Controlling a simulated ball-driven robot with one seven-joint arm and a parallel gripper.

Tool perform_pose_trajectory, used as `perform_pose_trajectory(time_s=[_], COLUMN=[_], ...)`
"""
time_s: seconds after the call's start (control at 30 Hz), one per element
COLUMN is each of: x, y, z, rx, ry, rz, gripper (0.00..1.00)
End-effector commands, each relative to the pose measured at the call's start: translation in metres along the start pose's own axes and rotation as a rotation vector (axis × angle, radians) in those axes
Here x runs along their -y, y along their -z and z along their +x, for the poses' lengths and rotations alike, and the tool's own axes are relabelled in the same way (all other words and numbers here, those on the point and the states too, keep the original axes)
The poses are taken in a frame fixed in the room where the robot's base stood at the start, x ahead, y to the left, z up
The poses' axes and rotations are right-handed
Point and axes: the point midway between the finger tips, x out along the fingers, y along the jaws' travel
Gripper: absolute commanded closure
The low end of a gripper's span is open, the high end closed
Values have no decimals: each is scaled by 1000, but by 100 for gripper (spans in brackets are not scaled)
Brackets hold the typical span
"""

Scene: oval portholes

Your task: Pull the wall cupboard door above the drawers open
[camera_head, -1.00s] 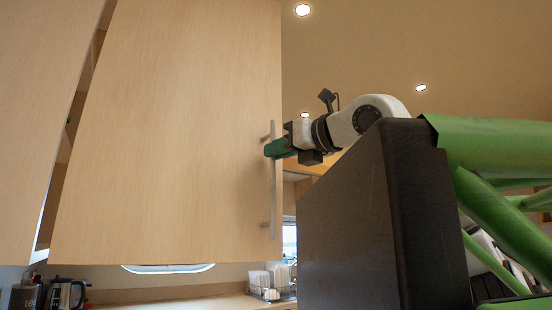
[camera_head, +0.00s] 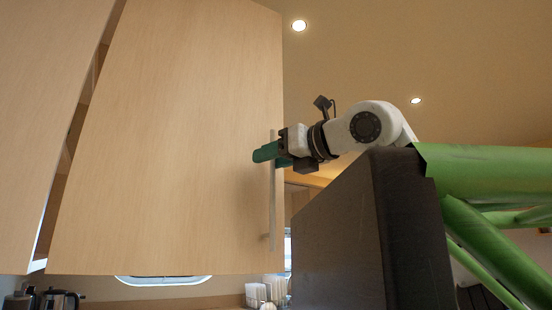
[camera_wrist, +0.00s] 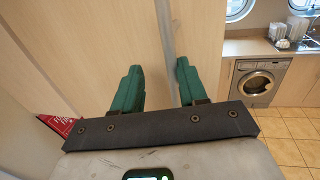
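The wall cupboard door (camera_head: 185,130) is a large pale wood panel filling the left and middle of the head view. A long vertical bar handle (camera_head: 272,210) stands near its right edge. My gripper (camera_head: 265,152) is at the upper part of this handle, its green fingers reaching across the bar. In the wrist view my gripper (camera_wrist: 160,70) has its two green fingers spread apart. The grey handle bar (camera_wrist: 165,30) runs between them, closer to the right finger. Whether a finger touches the bar cannot be told. The drawers are not clearly visible.
Another wood panel (camera_head: 45,90) stands at the left, with a gap beside the door. Below are a counter with a kettle (camera_head: 60,300) and a white rack (camera_head: 265,290). The wrist view shows a washing machine (camera_wrist: 257,82) and tiled floor (camera_wrist: 290,125) at the right.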

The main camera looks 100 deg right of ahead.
Motion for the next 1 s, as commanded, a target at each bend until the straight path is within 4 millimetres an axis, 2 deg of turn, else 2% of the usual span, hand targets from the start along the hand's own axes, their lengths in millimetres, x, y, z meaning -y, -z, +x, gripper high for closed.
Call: perform_pose_trajectory(time_s=[0.63, 0.77, 1.0], x=[4, 4, 3], y=[1, 2, 1], z=[-5, -21, -68], rx=[-1, -1, 0], ry=[7, 9, 8], rz=[3, 3, 2], gripper=[63, 63, 63])
